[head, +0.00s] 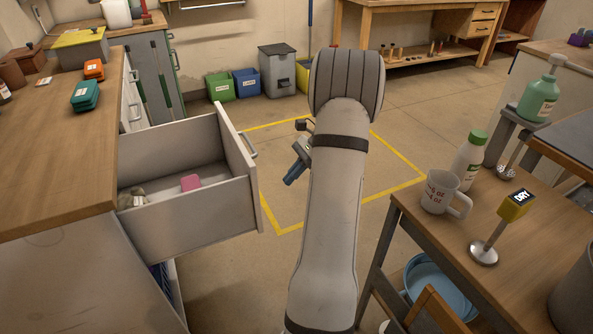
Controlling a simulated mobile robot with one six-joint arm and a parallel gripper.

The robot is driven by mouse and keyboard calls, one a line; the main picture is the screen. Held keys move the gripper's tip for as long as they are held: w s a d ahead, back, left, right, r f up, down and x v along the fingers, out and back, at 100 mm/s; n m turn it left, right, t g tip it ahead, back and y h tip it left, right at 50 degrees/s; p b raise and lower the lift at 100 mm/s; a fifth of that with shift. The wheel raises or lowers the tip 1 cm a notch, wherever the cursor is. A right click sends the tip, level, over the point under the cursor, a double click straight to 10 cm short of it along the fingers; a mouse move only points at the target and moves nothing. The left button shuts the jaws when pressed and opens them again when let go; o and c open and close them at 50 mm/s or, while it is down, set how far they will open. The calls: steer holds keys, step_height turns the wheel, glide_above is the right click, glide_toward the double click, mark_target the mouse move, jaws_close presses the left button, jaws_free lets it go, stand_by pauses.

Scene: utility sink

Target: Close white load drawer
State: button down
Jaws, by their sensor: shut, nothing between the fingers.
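The white load drawer (190,220) is pulled far out of the wood-topped cabinet at left in the head view. Its front panel (240,167) faces right, with a metal handle (248,146). A pink block (190,183) and a small grey-brown item (132,199) lie inside. My gripper (290,180) shows partly beside my arm, right of the drawer front. It is shut and empty, its tip dark blue. It appears apart from the drawer, though depth is hard to judge. My arm hides part of the gripper.
Open floor with a yellow-lined square (279,229) lies right of the drawer. Green (220,86) and blue (247,82) bins stand behind.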

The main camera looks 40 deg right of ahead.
steer(key=w+a+f+b, duration=0.1)
steer(key=w+a+f, duration=0.1)
steer(key=a, duration=0.4)
steer(key=shift+a+f, duration=0.3)
steer(key=shift+f, duration=0.15)
